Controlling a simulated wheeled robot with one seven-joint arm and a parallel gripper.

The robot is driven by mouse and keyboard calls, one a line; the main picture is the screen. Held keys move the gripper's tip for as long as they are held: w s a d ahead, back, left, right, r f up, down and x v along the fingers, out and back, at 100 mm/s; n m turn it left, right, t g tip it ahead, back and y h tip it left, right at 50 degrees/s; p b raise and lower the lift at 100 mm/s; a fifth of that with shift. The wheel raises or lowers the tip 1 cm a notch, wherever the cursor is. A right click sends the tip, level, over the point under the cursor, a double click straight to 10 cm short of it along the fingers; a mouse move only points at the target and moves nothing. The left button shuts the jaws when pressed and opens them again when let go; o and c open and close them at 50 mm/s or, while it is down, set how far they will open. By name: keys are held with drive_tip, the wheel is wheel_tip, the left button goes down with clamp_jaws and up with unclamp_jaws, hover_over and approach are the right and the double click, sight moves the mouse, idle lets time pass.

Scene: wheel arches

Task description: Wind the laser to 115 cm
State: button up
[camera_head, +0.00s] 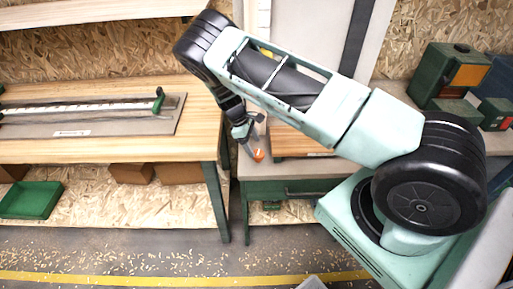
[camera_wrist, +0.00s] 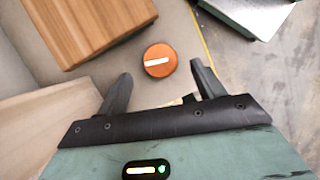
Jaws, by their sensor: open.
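An orange round knob (camera_wrist: 160,60) with a white bar mark sits on a grey surface in the wrist view. It shows as a small orange spot (camera_head: 258,155) just below my gripper (camera_head: 248,138) in the head view. In the wrist view my gripper (camera_wrist: 160,72) is open, its two dark fingers on either side of the knob's near edge. Whether they touch it I cannot tell. A long pale rail (camera_head: 80,106) with marks lies on a grey board on the left bench, with a green end piece (camera_head: 158,100). I cannot make out a laser or read any figures.
A wooden block (camera_wrist: 85,25) lies close to the knob, left in the wrist view. A green-edged thing (camera_wrist: 250,15) is at upper right. Green machines (camera_head: 455,75) stand at the back right. The left bench (camera_head: 195,110) and a green drawer unit (camera_head: 285,188) flank a narrow gap.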

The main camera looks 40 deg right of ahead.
sight(257, 153)
drive_tip(key=shift+p+x, duration=0.4)
drive_tip(key=shift+x, duration=1.65)
drive_tip(key=shift+c, duration=0.3)
drive_tip(key=c, duration=0.9)
drive_tip(key=shift+w+d+f+m+y+b, duration=0.1)
drive_tip(key=shift+f+m+y+b, duration=0.2)
drive_tip(key=shift+m+b, duration=0.75)
drive_tip(key=shift+c, duration=0.2)
drive_tip(key=shift+r+m+g+b, duration=0.15)
drive_tip(key=shift+m+g+b, duration=0.2)
drive_tip(key=shift+b, duration=0.55)
drive_tip(key=shift+r, duration=0.15)
drive_tip(key=o, duration=1)
